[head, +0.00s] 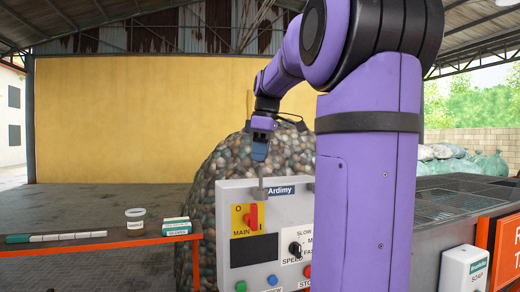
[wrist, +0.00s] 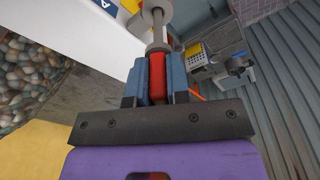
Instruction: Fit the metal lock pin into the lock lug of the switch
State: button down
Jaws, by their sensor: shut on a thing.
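My gripper (head: 260,152) points down just above the top edge of the white control panel (head: 225,196). In the wrist view its blue fingers (wrist: 157,92) are shut on the red grip of the metal lock pin (wrist: 157,78). The pin's grey shaft runs away from the fingers toward the panel; in the head view it shows as a thin grey piece (head: 262,187) beside the blue label. The switch (head: 252,216) is a red knob on a yellow MAIN plate, below the pin. A wider grey piece (wrist: 156,13) shows near the pin's far end; I cannot tell whether it is the lock lug.
A black speed knob (head: 295,249) and coloured buttons are on the panel. An orange-edged shelf (head: 110,243) at left holds a tub and small boxes. A pebbled column (head: 210,165) stands behind the panel. A dark grated counter (head: 445,205) is at right.

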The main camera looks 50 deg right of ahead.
aim_at(260, 176)
jog(key=shift+f, duration=3.15)
jog(key=c, duration=1)
grip_release()
jog(key=r, duration=0.3)
jog(key=s+r, duration=0.1)
jog(key=r, duration=0.6)
jog(key=shift+s+d+r, duration=0.25)
jog(key=shift+d+r, duration=0.05)
jog(key=shift+d, duration=0.05)
jog(key=shift+a, duration=0.1)
